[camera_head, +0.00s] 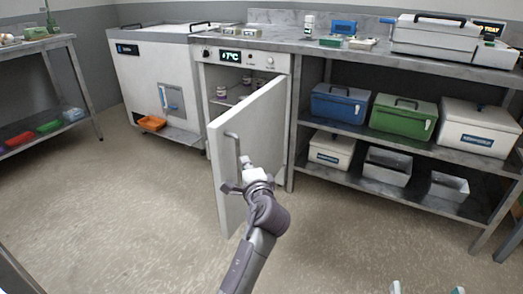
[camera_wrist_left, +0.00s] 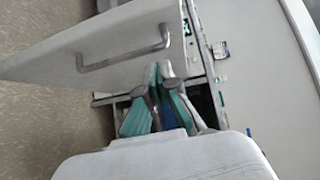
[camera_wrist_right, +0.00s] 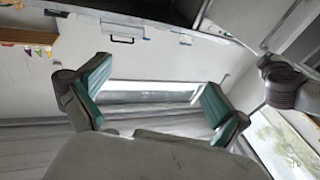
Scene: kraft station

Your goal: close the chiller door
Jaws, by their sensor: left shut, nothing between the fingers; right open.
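The chiller (camera_head: 283,62) is built in under the counter, with a lit temperature display. Its white door (camera_head: 262,125) stands wide open, swung out toward me, and the inside shows at its left. The door's handle (camera_head: 238,153) is on the face toward me; in the left wrist view the handle (camera_wrist_left: 125,57) is up and left of the fingers. My left gripper (camera_head: 250,172) is shut and empty, in front of that face by the handle's lower end. I cannot tell whether it touches the door. My right gripper (camera_wrist_right: 153,88) is open and empty; its fingertips show at the head view's bottom edge.
Small jars (camera_head: 222,90) stand inside the chiller. A white cabinet (camera_head: 150,70) with an orange tray (camera_head: 152,123) is to the left. A shelf with blue (camera_head: 340,104) and green (camera_head: 403,114) boxes is to the right. The floor (camera_head: 130,200) around the door is clear.

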